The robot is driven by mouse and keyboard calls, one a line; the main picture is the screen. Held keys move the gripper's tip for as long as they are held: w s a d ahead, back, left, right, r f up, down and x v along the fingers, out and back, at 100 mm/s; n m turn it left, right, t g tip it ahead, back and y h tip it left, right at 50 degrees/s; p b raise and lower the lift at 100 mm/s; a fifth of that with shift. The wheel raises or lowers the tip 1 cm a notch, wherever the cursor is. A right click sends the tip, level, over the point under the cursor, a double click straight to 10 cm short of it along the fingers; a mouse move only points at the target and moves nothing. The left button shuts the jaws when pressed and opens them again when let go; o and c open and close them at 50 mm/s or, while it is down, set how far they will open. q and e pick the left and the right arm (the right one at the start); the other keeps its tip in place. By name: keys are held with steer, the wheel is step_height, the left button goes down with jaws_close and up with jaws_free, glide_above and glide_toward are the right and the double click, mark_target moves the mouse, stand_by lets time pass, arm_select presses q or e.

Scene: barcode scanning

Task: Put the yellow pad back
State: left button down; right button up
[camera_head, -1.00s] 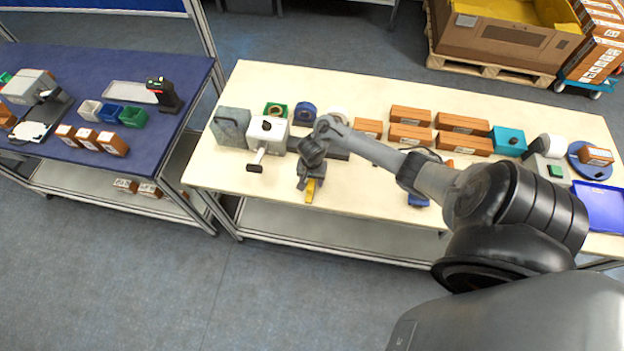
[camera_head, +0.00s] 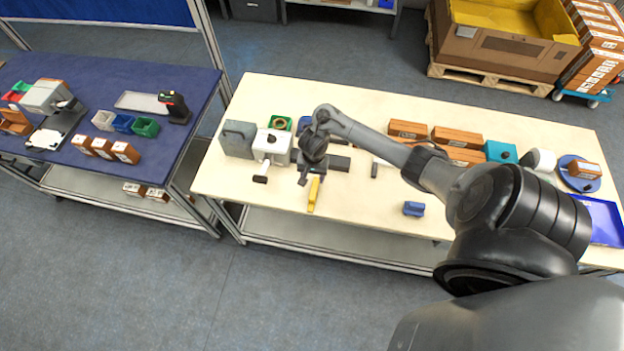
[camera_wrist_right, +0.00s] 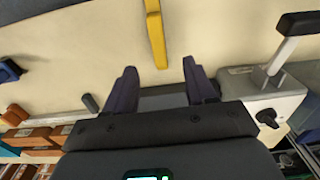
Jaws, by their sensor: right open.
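The yellow pad (camera_head: 314,195) is a narrow yellow strip on the pale table, near its front edge. In the right wrist view the strip (camera_wrist_right: 156,38) lies just beyond the fingertips, roughly lined up with the gap between them. My right gripper (camera_head: 309,178) is over the table just behind the strip. In the wrist view the right gripper's fingers (camera_wrist_right: 160,72) are apart, with nothing held between them. The left gripper is in neither view.
A white box with a handle (camera_head: 270,146) stands left of the gripper, with a grey case (camera_head: 238,139) beside it. A blue object (camera_head: 413,209) lies to the right. Brown boxes (camera_head: 456,136) line the back. The table front between strip and blue object is clear.

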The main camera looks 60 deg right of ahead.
steer(key=a+r+n+t, duration=0.25)
steer(key=a+n, duration=0.75)
steer(key=a, duration=0.6)
steer(key=s+a+r+n, duration=0.6)
steer(key=s+a+r, duration=0.1)
steer(key=s+r, duration=0.5)
steer(key=shift+a+t, duration=0.35)
steer(key=shift+t, duration=0.1)
steer(key=shift+w, duration=0.1)
steer(key=shift+r+p, duration=1.2)
steer(key=shift+r, duration=0.05)
